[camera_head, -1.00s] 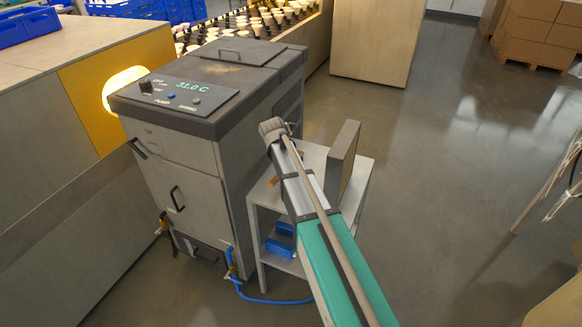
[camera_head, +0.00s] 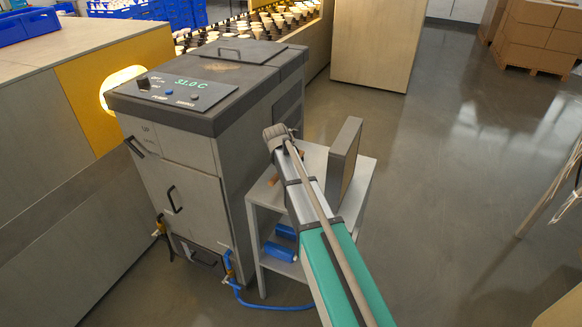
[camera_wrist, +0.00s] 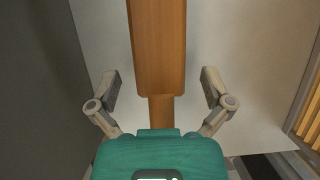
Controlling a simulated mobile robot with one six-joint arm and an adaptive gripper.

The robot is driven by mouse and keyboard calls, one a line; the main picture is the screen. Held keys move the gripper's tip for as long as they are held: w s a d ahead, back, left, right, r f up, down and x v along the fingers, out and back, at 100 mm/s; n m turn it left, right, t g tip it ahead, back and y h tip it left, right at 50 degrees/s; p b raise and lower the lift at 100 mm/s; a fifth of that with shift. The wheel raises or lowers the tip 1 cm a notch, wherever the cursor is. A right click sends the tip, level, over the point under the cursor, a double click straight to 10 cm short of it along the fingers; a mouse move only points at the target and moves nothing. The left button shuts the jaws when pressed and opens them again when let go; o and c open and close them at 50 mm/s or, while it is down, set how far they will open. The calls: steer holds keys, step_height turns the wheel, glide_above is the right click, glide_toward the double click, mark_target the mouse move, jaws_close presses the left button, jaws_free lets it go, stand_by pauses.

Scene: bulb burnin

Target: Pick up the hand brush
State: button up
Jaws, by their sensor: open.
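The hand brush shows in the wrist view as a brown wooden piece (camera_wrist: 158,45), with a wide part at the top and a narrower part lower down. It lies over a pale grey surface, and no bristles can be made out on it. My gripper (camera_wrist: 160,78) is open, with one finger on each side of the wooden piece and a clear gap to both. In the head view, a small brown bit, likely part of the brush (camera_head: 273,182), shows at the left edge of the small grey stand (camera_head: 318,157).
A grey upright panel (camera_head: 346,160) stands on the stand, close right of my arm. A grey machine (camera_head: 175,140) with a lit display stands close left. Blue rolls (camera_head: 279,252) lie on the lower shelf. A blue hose (camera_head: 270,306) runs along the floor.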

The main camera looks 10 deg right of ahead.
stand_by(0.3)
steer(key=c, duration=1.3)
steer(key=shift+r, duration=0.2)
step_height(320, 180, up, 2)
steer(key=p, duration=0.2)
steer(key=shift+r+p, duration=0.1)
steer(key=shift+p, duration=0.25)
steer(key=s+r+p, duration=0.1)
steer(key=r+p, duration=0.1)
steer(key=s+a+r+p, duration=0.1)
steer(key=s+r+p, duration=0.1)
steer(key=s+a+r+p, duration=0.1)
steer(key=r+p, duration=0.1)
steer(key=shift+s+a+r+p, duration=0.15)
steer(key=shift+a+r+p, duration=0.1)
steer(key=shift+r+p, duration=0.1)
steer(key=s+a+r+p, duration=0.1)
steer(key=s, duration=0.1)
steer(key=s+a+r+p, duration=0.1)
steer(key=s+a, duration=0.1)
steer(key=s, duration=0.1)
steer(key=s+a+r+p, duration=0.1)
steer(key=s+a, duration=0.1)
steer(key=shift+s+r+p, duration=0.3)
steer(key=shift+s+r, duration=0.05)
